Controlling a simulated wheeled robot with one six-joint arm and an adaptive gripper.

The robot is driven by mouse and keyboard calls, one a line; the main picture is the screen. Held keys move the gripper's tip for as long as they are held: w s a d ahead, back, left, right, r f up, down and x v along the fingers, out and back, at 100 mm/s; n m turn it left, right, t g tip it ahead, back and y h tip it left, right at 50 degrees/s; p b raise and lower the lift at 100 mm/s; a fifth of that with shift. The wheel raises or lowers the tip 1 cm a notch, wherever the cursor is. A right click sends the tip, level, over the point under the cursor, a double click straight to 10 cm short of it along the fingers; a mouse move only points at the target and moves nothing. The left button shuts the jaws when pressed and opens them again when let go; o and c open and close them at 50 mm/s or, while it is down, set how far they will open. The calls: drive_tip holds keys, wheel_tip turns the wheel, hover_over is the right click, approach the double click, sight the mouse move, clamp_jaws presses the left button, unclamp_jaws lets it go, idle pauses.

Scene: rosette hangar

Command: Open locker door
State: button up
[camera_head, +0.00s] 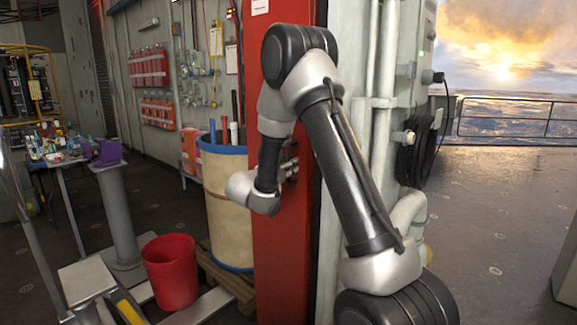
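A tall red metal panel (283,262), which looks like the locker or its door, stands upright in the middle of the view. My arm reaches across its front and hides much of it. My gripper (291,168) is small in view at the panel's surface, partly behind my wrist and forearm. It is at a small metal fitting that may be the handle; I cannot tell whether they touch. The fingers are too small and covered to show if they are open or shut. No gap at the panel's edge can be made out.
A tan barrel with a blue rim (222,149) stands on a pallet left of the panel. A red bucket (171,270) and a cluttered table (56,162) are further left. Pipes (376,60) run close on the right. Open deck floor (495,215) lies beyond, with a railing.

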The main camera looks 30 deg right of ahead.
drive_tip(key=shift+w+d, duration=0.15)
drive_tip(key=shift+d, duration=0.25)
clamp_jaws()
